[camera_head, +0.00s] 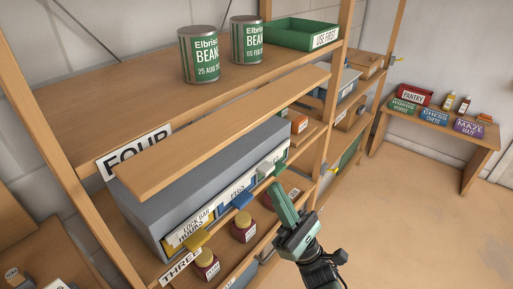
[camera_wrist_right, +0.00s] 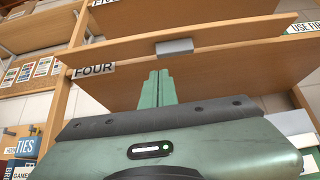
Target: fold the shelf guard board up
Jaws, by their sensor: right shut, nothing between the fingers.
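The guard board (camera_head: 225,130) is a long plain wooden plank along the front of shelf four. It sticks out from the shelf edge, roughly flat, and partly covers the FOUR label (camera_head: 135,150). In the right wrist view the board (camera_wrist_right: 225,38) is seen from below. My right gripper (camera_head: 276,190) is below and in front of the board, toward its right half. Its green fingers (camera_wrist_right: 158,80) are together, point up and hold nothing. A gap between fingers and board shows in the head view. My left gripper is in neither view.
Two bean cans (camera_head: 199,55) and a green USE FIRST bin (camera_head: 302,33) stand on shelf four. Below are a grey box (camera_head: 200,170) with labelled fronts and several jars (camera_head: 244,228). The floor (camera_head: 420,225) at right is clear, before a small table (camera_head: 440,130).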

